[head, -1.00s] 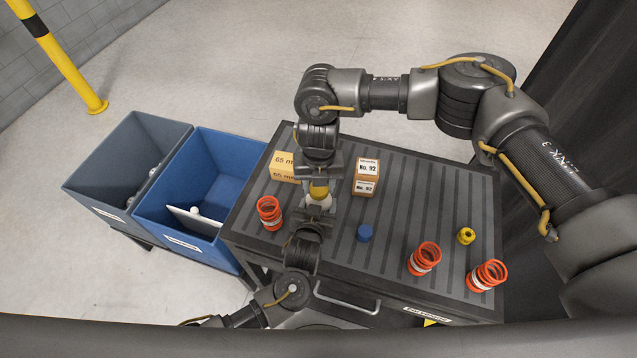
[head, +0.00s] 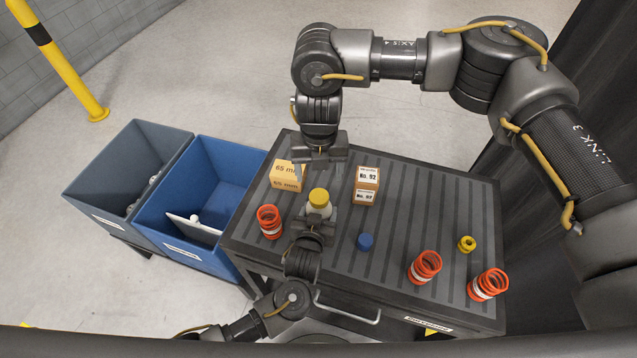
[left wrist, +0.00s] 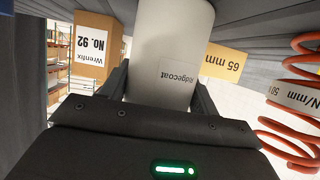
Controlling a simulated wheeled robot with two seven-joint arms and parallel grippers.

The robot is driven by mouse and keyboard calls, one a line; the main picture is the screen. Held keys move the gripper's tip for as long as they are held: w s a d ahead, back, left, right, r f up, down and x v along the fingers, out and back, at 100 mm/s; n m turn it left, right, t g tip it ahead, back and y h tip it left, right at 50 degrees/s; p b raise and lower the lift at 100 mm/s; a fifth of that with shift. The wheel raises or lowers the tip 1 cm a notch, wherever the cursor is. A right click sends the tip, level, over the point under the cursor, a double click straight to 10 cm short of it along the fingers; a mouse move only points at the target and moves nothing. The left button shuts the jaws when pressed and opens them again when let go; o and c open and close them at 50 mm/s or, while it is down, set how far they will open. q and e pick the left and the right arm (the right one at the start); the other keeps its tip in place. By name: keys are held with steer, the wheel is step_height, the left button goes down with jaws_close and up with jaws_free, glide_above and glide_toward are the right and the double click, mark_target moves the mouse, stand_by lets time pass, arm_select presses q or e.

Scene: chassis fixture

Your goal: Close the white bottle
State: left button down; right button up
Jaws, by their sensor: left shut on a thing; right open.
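The white bottle (head: 327,213) stands upright on the ribbed table with a yellow cap (head: 319,198) on its top. I cannot tell how tightly the cap sits. My left gripper (head: 315,226) is shut on the bottle from the near side. The left wrist view shows the bottle's white body (left wrist: 174,55), labelled "Ridgecoat", between the fingers; its top is out of that view. My right gripper (head: 318,163) is open and empty, above and just beyond the cap, apart from it.
Orange springs (head: 269,221), a blue round piece (head: 365,241) and a yellow ring-shaped part (head: 467,244) are on the table (head: 420,205). Blue (head: 222,165) and grey bins (head: 128,165) stand left.

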step_height(320, 180, up, 3)
steer(key=shift+r, duration=0.15)
arm_select(q)
steer(key=shift+c, duration=1.5)
jaws_free()
steer(key=b+v, duration=0.2)
steer(key=v, duration=0.8)
steer(key=shift+s+r, duration=0.2)
steer(key=shift+s, duration=0.15)
arm_select(e)
step_height(320, 180, down, 2)
